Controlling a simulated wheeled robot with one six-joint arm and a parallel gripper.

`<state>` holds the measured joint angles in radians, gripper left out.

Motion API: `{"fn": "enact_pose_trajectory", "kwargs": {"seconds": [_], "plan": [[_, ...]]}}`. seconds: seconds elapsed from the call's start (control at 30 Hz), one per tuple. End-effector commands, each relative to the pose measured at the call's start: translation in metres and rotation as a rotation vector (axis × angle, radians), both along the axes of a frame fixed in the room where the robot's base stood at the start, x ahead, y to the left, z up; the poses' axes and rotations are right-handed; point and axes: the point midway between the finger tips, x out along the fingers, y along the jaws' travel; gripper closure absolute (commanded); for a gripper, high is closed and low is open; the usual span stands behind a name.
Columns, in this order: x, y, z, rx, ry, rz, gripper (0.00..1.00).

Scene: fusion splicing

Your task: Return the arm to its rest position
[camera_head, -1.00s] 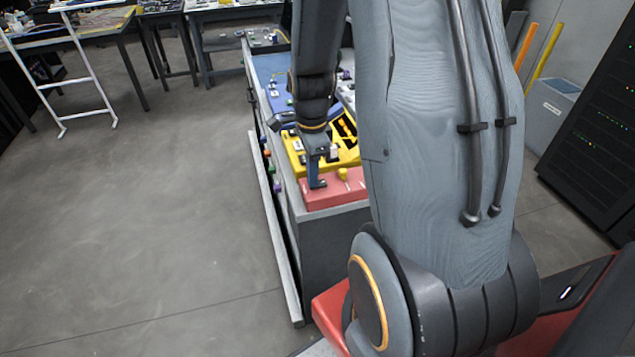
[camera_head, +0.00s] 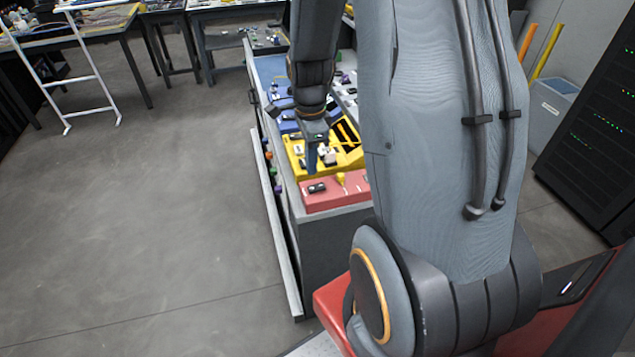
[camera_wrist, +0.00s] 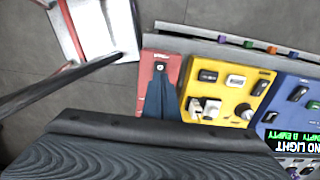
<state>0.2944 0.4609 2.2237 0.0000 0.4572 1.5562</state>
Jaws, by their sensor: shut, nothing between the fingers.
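My gripper (camera_head: 312,168) is shut and empty. In the head view it hangs from my arm above the front part of the bench, over the yellow panel near the red block. In the wrist view its dark fingers (camera_wrist: 159,92) are together, in front of the red block (camera_wrist: 152,62). In the head view the red block (camera_head: 345,196) carries a small black part (camera_head: 316,188) and a small yellow piece (camera_head: 341,178). The gripper appears apart from them. My upper arm hides much of the bench's right side.
The yellow panel (camera_wrist: 221,72) holds several small parts, with a blue panel (camera_wrist: 292,84) beside it. A rail (camera_head: 277,235) runs along the bench's left side. Open floor (camera_head: 160,220) lies to the left. A white frame (camera_head: 88,78) and tables stand at the back; a dark rack (camera_head: 595,140) is at right.

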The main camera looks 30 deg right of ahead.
Motion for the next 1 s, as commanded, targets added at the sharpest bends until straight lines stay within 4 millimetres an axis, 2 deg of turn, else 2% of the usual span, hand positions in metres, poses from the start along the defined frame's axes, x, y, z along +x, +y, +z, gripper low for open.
{"fn": "enact_pose_trajectory", "kwargs": {"seconds": [0.17, 0.73, 0.87, 1.0], "plan": [[0.0, 0.0, 0.012, 0.0, -0.001, 0.0, 1.0], [0.0, 0.002, 0.013, -0.001, -0.003, 0.025, 1.0], [-0.003, 0.017, 0.018, -0.005, -0.015, 0.189, 1.0], [-0.013, 0.044, 0.027, -0.017, -0.036, 0.53, 1.0]]}}
